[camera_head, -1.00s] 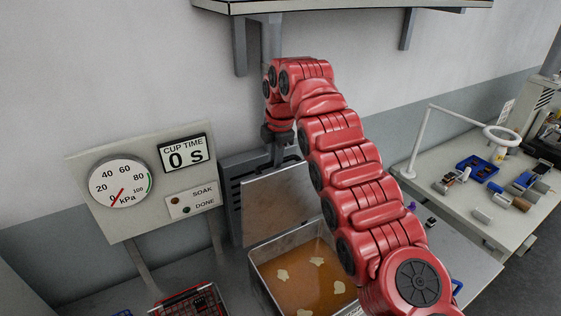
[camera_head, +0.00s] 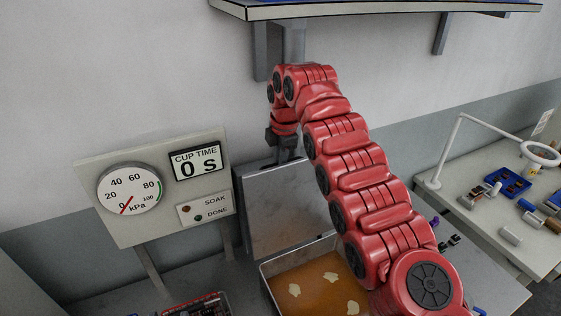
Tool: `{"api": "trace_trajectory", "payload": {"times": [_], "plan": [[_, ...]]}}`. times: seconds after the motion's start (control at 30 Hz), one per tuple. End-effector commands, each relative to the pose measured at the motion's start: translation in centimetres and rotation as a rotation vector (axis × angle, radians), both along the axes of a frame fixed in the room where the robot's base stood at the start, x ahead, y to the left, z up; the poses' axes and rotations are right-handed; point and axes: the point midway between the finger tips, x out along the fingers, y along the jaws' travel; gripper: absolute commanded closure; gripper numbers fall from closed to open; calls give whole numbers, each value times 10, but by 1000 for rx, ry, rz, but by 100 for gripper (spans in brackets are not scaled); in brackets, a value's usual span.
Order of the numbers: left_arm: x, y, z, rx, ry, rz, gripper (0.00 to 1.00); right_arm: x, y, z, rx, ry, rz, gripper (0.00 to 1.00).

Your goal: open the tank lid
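The tank (camera_head: 263,274) is an open-topped metal box at the bottom centre, holding amber liquid with several pale pieces in it. Its lid (camera_head: 287,212) is a grey panel standing up along the tank's back edge, so the tank is uncovered. My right arm reaches in from the lower right. Its gripper (camera_head: 285,153) points down at the lid's top edge. Whether it touches the lid, and how far its fingers are apart, cannot be made out. My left gripper is not in view.
A shelf (camera_head: 400,10) overhangs above. A side table (camera_head: 475,220) with a lamp and blue tray (camera_head: 507,183) is at right. A basket (camera_head: 197,306) sits at bottom left.

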Motion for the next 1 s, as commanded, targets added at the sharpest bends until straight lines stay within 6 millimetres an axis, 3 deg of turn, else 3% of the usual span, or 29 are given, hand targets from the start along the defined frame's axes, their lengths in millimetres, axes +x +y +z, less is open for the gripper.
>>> {"api": "trace_trajectory", "payload": {"times": [0.03, 0.2, 0.53, 0.67, 0.83, 1.0], "plan": [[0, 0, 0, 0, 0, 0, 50, 0, 0, 0, -1, 0, 0, 79], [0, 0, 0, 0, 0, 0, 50, 0, 0, 1, -1, -1, 0, 50], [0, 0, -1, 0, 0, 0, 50, 0, 0, 6, 0, -4, 0, 50], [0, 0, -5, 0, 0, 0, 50, -4, 0, 26, 2, -8, 1, 50], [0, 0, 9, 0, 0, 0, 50, -9, -3, 61, 2, -9, 1, 50], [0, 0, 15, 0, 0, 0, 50, -13, -5, 74, 1, -3, 0, 50]]}}
